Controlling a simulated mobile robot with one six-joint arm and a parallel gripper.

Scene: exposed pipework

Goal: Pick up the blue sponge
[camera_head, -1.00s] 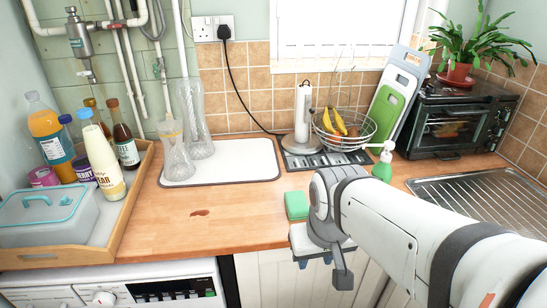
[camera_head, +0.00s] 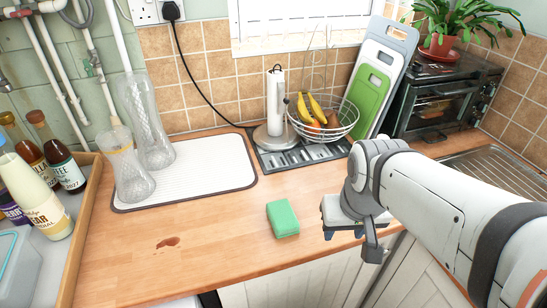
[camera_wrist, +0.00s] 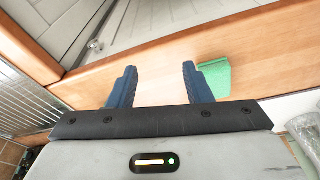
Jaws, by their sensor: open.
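A green sponge (camera_head: 282,218) lies on the wooden worktop near its front edge. It also shows in the wrist view (camera_wrist: 217,77), partly hidden behind the right-hand finger. I see no blue sponge in either view. My gripper (camera_head: 345,234) is to the right of the green sponge in the head view, apart from it, at the worktop's front edge. In the wrist view my gripper (camera_wrist: 160,84) has its two dark blue fingers spread with nothing between them. The green sponge is outside them, beyond the right-hand finger.
A white drying mat (camera_head: 205,165) holds two glass vases (camera_head: 147,120). A paper towel holder (camera_head: 275,110) and a wire fruit basket (camera_head: 325,120) stand at the back. A wooden tray (camera_head: 75,255) with bottles is at left. The worktop around the sponge is clear.

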